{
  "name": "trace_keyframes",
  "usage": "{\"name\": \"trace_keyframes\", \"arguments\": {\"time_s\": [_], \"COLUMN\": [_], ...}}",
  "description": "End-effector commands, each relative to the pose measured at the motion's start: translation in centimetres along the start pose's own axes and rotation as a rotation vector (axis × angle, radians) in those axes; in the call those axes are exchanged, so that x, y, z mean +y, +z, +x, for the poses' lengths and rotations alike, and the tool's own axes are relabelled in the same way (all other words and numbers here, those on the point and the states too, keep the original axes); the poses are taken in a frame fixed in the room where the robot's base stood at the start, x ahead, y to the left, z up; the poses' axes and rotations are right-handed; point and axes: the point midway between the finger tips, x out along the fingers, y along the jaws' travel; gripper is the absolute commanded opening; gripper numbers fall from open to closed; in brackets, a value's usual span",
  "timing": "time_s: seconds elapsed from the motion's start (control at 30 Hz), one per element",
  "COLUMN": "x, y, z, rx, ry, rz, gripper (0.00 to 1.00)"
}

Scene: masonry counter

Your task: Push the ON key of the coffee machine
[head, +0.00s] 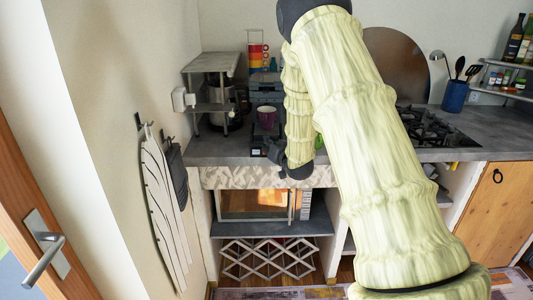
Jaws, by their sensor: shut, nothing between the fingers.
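The coffee machine (265,88) is a grey-blue and dark unit on the counter in the head view, left of my raised arm. A purple cup (267,116) sits at its front, and my arm covers part of its right side. The ON key is too small to make out. My gripper (273,148) is small and dark at the end of my arm, low in front of the machine near the counter's front edge. It is shut and empty. I cannot tell whether it touches the machine.
A small grey shelf (212,62) stands on the counter (210,150) left of the machine. Coloured cups (258,55) are stacked behind it. A gas hob (432,127) and a blue utensil pot (455,96) are on the right. Below the counter are open shelves (278,228).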

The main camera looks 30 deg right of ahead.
Motion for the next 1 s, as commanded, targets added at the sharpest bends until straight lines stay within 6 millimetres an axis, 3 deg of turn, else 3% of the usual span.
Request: {"name": "trace_keyframes", "arguments": {"time_s": [1.0], "x": [0.40], "y": [0.43], "z": [0.60], "rx": [0.000], "ry": [0.000], "rz": [0.000], "gripper": [0.00]}}
